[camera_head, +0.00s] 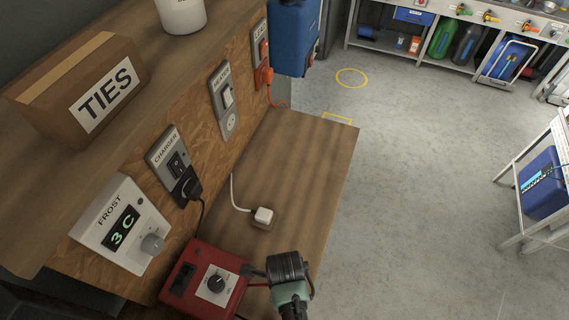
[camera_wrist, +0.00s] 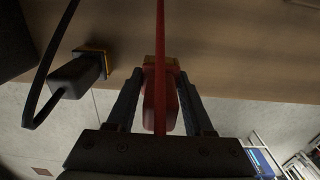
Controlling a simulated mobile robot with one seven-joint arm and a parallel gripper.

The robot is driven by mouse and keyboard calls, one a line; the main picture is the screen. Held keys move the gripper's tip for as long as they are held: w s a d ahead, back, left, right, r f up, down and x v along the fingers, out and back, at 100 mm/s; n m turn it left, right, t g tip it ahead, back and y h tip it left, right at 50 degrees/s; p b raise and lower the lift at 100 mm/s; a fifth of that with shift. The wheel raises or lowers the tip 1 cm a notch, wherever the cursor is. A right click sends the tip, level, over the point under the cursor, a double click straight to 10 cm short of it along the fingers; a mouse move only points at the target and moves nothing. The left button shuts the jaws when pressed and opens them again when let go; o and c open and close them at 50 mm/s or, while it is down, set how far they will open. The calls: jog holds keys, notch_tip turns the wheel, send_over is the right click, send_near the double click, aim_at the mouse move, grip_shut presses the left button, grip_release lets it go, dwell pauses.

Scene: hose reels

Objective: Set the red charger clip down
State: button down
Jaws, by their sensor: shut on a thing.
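My gripper (camera_wrist: 160,74) is shut on the red charger clip (camera_wrist: 150,104), which sits between the two dark fingers in the wrist view. A red cable runs across the clip. The clip's far end is close to the wooden bench surface; I cannot tell whether it touches. In the head view my gripper (camera_head: 287,268) is over the near part of the wooden bench (camera_head: 312,160) and hides the clip. The red charger box (camera_head: 207,281) with a dial is just left of it. A black clip (camera_wrist: 78,76) with a yellowish end is left of my gripper in the wrist view.
A white plug (camera_head: 263,215) with a white cord lies on the bench. A wall panel holds a CHARGER switch (camera_head: 173,163) and a FROST thermostat (camera_head: 121,222). A TIES box (camera_head: 85,88) stands on the upper shelf. The bench beyond the plug is clear.

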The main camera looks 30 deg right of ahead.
jog(key=shift+f, duration=1.35)
jog(key=shift+f, duration=0.15)
jog(key=shift+c, duration=1.4)
grip_release()
notch_tip(320, 180, up, 12)
jog(key=shift+r, duration=0.2)
